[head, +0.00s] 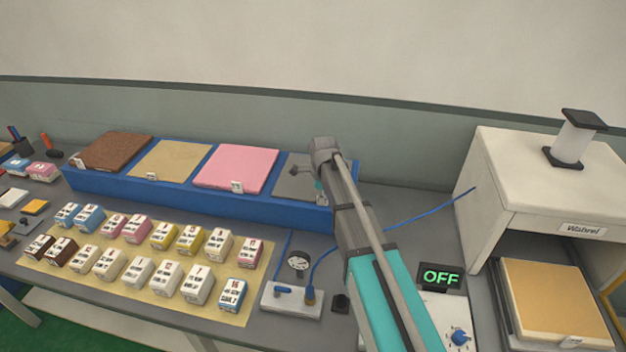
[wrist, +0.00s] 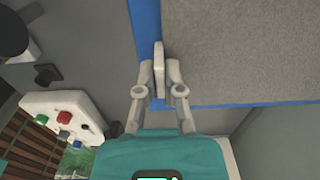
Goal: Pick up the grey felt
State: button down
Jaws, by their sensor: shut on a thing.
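The grey felt (head: 293,177) lies in the rightmost bay of the long blue tray (head: 200,199) in the head view, partly hidden by my arm. In the wrist view the felt (wrist: 240,50) fills the upper right, with blue tray edges along its left and lower sides. My gripper (wrist: 159,82) is at the felt's lower left corner. Its fingers are closed on a pale upright tab at the edge of the felt. The felt looks flat and level with the tray. In the head view my arm hides most of the gripper.
Brown (head: 115,150), tan (head: 170,160) and pink (head: 236,167) sheets fill the other bays. Several small labelled blocks stand on a tan mat (head: 80,275) in front. A white press (head: 500,180) holding a tan pad (head: 555,300) stands right. An OFF display (head: 440,277) and blue cable are near my arm.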

jog(key=shift+r, duration=0.15)
jog(key=shift+r+p, duration=0.95)
jog(key=shift+p, duration=0.15)
jog(key=s+d+r+p, duration=0.7)
jog(key=s+r+p, duration=0.3)
jog(key=s, duration=0.2)
jog(key=shift+r+p, duration=0.4)
jog(key=shift+s, duration=0.1)
